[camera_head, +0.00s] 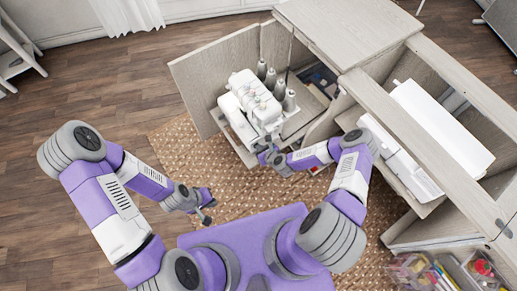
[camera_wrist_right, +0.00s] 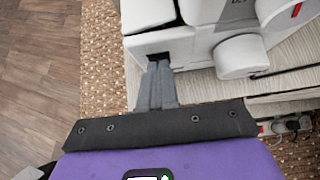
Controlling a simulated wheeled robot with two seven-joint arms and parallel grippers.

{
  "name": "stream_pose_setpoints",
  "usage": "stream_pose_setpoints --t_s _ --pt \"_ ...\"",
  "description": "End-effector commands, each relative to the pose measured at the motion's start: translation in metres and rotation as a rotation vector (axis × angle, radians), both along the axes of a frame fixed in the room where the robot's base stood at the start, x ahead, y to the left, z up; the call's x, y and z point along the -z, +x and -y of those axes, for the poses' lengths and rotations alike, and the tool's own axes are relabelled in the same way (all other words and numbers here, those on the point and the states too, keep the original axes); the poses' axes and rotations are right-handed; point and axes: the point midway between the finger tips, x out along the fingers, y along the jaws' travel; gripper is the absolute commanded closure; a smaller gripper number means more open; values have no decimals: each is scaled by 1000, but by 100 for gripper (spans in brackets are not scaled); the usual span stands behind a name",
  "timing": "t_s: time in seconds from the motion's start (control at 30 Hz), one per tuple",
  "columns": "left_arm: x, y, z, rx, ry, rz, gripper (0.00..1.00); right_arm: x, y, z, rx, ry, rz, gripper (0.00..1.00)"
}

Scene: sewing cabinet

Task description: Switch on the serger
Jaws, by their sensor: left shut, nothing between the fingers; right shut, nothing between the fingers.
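The white serger (camera_head: 250,105) stands on a shelf of the open cabinet, with several grey thread cones (camera_head: 279,88) behind it. My right gripper (camera_head: 268,153) is at the serger's near lower side in the head view. In the right wrist view the shut fingers (camera_wrist_right: 157,85) of the right gripper reach up to the serger body (camera_wrist_right: 165,45), at a dark recess in its side. I cannot tell whether they touch it. A white handwheel-like knob (camera_wrist_right: 240,56) is to the right of the fingers. My left gripper (camera_head: 209,212) is shut and empty, low over the woven rug.
The cabinet door (camera_head: 208,82) stands open left of the serger. A second white machine (camera_head: 440,125) sits in the cabinet at right. A clear bin (camera_head: 415,272) with coloured items is at lower right. The woven rug (camera_head: 185,145) is clear. A power plug (camera_wrist_right: 290,125) lies below the serger.

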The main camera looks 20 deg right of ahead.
Motion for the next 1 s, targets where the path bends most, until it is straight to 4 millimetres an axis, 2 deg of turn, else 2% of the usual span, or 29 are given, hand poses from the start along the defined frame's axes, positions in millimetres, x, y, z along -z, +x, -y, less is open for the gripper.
stream_pose_setpoints --t_s 0.5,0.87,1.0 --pt "-11 0 0 1 -1 1 100 -16 0 0 -1 1 1 100" --pt "-11 0 0 1 0 0 100 -16 -1 0 -1 0 0 100" --pt "-13 0 0 1 0 0 100 -18 -9 0 -9 1 -1 100"
